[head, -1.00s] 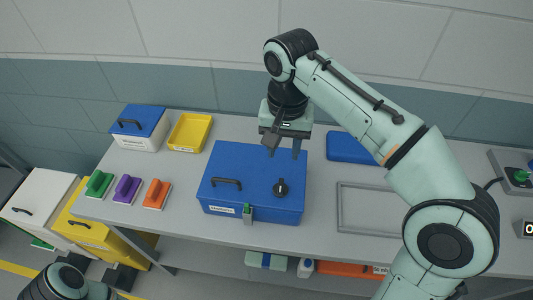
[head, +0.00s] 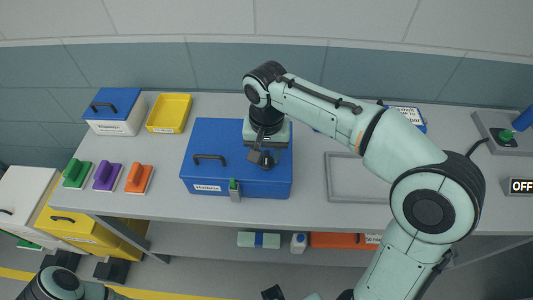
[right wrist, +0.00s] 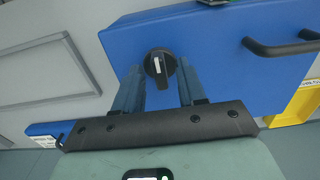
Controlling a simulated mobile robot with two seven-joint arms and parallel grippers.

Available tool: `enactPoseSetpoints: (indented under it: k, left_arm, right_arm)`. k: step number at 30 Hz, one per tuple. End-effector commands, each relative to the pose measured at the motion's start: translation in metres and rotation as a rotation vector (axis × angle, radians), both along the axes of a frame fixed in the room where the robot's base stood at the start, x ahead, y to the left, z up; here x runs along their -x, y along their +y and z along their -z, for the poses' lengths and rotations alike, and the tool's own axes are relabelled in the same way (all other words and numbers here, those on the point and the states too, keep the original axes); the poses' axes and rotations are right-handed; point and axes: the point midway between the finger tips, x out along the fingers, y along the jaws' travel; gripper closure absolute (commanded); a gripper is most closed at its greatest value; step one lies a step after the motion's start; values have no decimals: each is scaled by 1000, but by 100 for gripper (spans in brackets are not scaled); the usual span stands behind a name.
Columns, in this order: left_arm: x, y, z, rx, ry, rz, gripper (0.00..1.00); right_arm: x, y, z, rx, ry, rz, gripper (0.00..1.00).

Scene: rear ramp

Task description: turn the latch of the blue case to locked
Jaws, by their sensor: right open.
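The blue case (head: 215,150) lies closed on the grey table. A round black knob (right wrist: 166,70) with a white bar mark sits on its lid; in the right wrist view the mark runs roughly up and down the picture. In the head view the knob (head: 267,163) is partly hidden by my right gripper (head: 262,158). A grey clasp (head: 235,193) with a green top is on the case's front. In the right wrist view my open right gripper (right wrist: 158,76) has one finger on each side of the knob; contact cannot be told. My left gripper is out of view.
The case's black handle (head: 210,158) is left of the knob. Purple (head: 106,177), green and orange blocks, a yellow tray (head: 169,112) and a blue-lidded box (head: 112,112) stand left. A grey frame (head: 340,190) lies right, beneath my right arm.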

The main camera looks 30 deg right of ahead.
Motion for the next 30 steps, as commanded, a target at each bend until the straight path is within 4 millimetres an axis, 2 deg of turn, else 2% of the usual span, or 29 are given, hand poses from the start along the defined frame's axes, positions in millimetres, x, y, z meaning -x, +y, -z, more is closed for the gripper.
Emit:
enactPoseSetpoints:
  k: [8,9,11,12,13,23,30]
  left_arm:
    - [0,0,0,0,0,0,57]
    - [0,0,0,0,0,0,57]
    - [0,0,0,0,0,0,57]
    - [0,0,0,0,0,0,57]
    - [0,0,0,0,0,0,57]
    - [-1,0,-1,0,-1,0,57]
    - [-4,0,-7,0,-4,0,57]
  right_arm:
    - [0,0,2,0,0,0,60]
    - [0,0,2,0,0,0,66]
    - [0,0,2,0,0,0,86]
    - [0,0,2,0,0,0,99]
    - [0,0,2,0,0,0,100]
    - [0,0,1,0,0,-24,100]
    - [0,0,0,0,0,-140,100]
